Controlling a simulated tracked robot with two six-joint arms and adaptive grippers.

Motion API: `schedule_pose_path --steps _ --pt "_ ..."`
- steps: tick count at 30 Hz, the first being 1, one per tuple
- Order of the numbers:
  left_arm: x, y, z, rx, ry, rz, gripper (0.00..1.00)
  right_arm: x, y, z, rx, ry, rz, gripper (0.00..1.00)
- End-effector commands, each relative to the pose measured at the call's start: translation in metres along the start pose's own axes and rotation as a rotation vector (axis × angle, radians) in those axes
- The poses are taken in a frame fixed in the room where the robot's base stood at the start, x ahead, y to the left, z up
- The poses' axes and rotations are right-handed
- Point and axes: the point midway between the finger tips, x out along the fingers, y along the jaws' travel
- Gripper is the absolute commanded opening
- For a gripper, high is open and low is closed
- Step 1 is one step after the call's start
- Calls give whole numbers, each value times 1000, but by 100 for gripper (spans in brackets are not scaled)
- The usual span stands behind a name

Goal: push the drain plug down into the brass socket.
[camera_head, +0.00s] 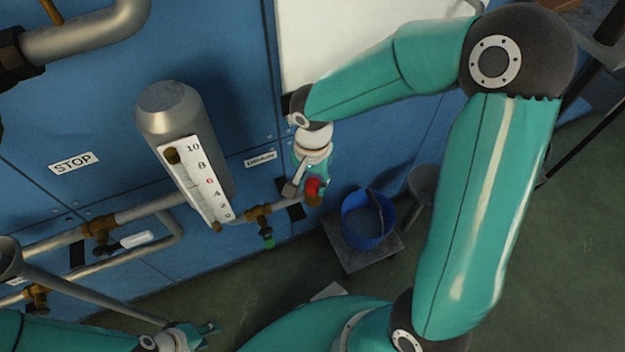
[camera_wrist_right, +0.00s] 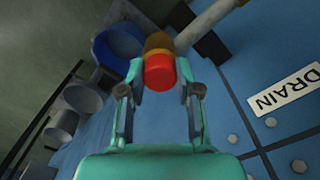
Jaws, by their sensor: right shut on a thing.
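The red drain plug (camera_wrist_right: 160,73) is between the fingers of my right gripper (camera_wrist_right: 160,80), which is shut on it. Right behind the plug is the brass socket (camera_wrist_right: 157,42), at the end of a grey pipe. Plug and socket appear in line and touching, but I cannot tell how deep the plug sits. In the head view the red plug (camera_head: 313,185) and the brass socket (camera_head: 314,200) show small below my right wrist, the fingers partly hidden. My left gripper (camera_head: 208,334) is low at the left, away from the socket; its opening is too small to read.
A blue bucket (camera_head: 367,226) stands on a grey stand (camera_head: 352,257) below and right of the socket. A grey cylinder with a number scale (camera_head: 195,178) and a green-handled valve (camera_head: 267,238) are left of it. A DRAIN label (camera_wrist_right: 288,90) is on the blue panel.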

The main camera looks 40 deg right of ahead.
Motion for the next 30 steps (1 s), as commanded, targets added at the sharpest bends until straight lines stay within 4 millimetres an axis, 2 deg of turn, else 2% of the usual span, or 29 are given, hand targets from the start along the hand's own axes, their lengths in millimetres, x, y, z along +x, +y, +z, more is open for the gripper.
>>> schedule_pose_path --steps 2,3,7,20,26,30 --pt "3 -1 0 0 0 0 40 3 0 0 0 0 0 0" --pt "1 0 0 0 0 0 40 1 0 0 0 0 0 40" --pt "1 0 0 0 0 0 40 1 0 0 0 0 0 61" --pt "1 0 0 0 0 0 40 -5 0 0 1 1 -1 62" --pt "1 0 0 0 0 0 40 -34 -1 -1 1 3 -6 62" --pt "1 0 0 0 0 0 40 -63 -1 -1 0 4 -7 62"
